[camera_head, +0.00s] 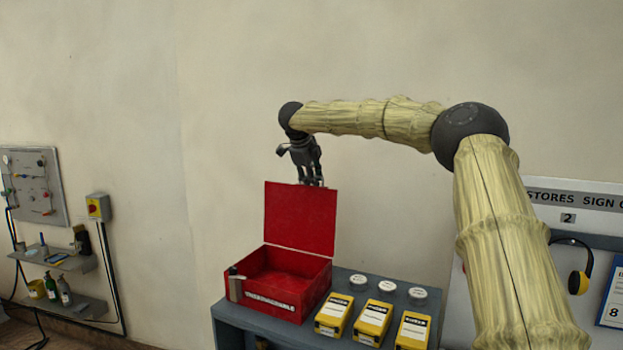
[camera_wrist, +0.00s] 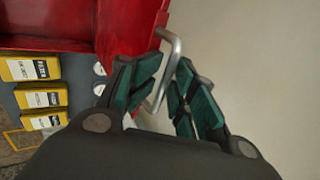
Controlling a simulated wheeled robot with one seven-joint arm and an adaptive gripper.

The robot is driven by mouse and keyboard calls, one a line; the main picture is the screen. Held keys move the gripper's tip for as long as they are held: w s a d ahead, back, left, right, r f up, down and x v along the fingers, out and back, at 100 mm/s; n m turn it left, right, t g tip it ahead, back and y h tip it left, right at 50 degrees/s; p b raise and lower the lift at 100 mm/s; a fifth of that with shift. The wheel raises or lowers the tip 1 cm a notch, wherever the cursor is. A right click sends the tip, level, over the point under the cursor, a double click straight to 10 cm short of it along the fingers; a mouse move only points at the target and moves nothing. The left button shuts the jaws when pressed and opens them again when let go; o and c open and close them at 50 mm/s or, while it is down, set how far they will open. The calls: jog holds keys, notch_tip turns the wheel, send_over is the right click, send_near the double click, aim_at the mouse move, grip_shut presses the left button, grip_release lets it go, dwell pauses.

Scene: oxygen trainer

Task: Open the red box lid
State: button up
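The red box (camera_head: 318,288) stands on a blue-grey bench with its lid (camera_head: 300,218) raised about upright, so the red inside shows. My gripper (camera_head: 312,181) is at the lid's top edge, on its right half, pointing down. In the wrist view the lid (camera_wrist: 128,25) carries a bent metal handle (camera_wrist: 174,45). My two green-padded fingers (camera_wrist: 167,88) stand apart with the handle bar passing between them.
Several yellow boxes (camera_head: 373,320) and white-topped round jars (camera_head: 387,286) stand right of the red box on the bench (camera_head: 228,320). A small grey cylinder (camera_head: 235,286) is at the box's front left corner. A plain wall stands behind.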

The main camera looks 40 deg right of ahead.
dwell(0.3)
jog(key=shift+s+a+r, duration=0.1)
jog(key=shift+a+r, duration=0.05)
jog(key=shift+r, duration=0.35)
jog(key=v, duration=1.1)
jog(key=shift+f, duration=0.1)
